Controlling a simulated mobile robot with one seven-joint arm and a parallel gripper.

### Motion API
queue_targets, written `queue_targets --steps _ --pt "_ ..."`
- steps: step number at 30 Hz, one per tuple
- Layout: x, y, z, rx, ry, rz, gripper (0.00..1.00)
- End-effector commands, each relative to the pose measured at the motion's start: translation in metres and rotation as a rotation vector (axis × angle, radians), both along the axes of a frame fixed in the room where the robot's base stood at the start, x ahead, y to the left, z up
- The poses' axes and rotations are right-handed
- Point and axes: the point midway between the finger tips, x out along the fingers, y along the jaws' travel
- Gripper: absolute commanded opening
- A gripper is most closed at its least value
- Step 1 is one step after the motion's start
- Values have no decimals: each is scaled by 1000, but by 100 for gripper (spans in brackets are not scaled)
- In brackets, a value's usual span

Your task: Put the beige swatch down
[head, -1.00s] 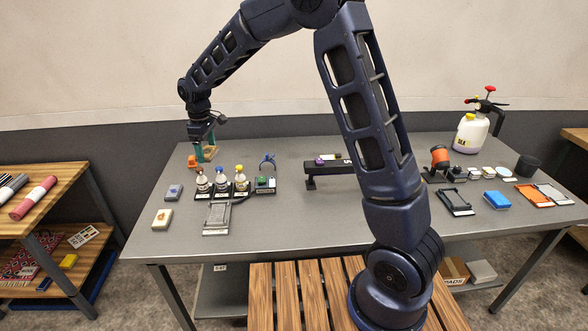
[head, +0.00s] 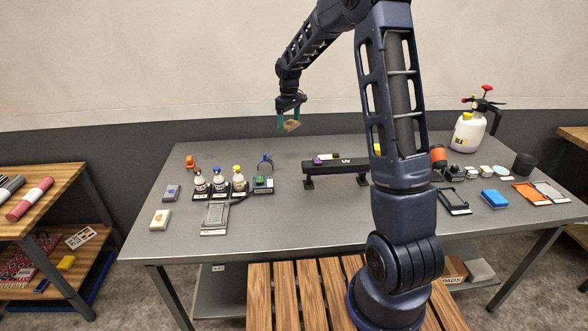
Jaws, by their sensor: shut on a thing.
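My gripper (head: 290,120) is in the air above the back of the grey table (head: 330,220). It is shut on the beige swatch (head: 291,126), a small tan piece that hangs tilted between the green fingers. The swatch is clear of the table top. It is to the right of and above the bottles and left of the black UV bar. The fingers hide part of it.
Several bottles (head: 219,182) stand in black holders at the left, with a grey tray (head: 214,217) in front. A black UV bar (head: 345,168) stands mid-table. Frames, a blue block (head: 494,199) and a white sprayer (head: 470,131) are at the right. The front middle is clear.

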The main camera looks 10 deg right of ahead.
Motion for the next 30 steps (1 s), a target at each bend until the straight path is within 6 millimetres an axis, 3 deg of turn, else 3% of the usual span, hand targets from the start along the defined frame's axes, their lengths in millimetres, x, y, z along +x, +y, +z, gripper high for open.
queue_targets --steps 3,8,24,30 --pt "4 -15 0 0 0 -24 58" --pt "6 -21 -13 -1 2 -33 58" --pt "5 -20 -127 -1 4 -32 58" --pt "5 -20 -153 0 1 -32 58"
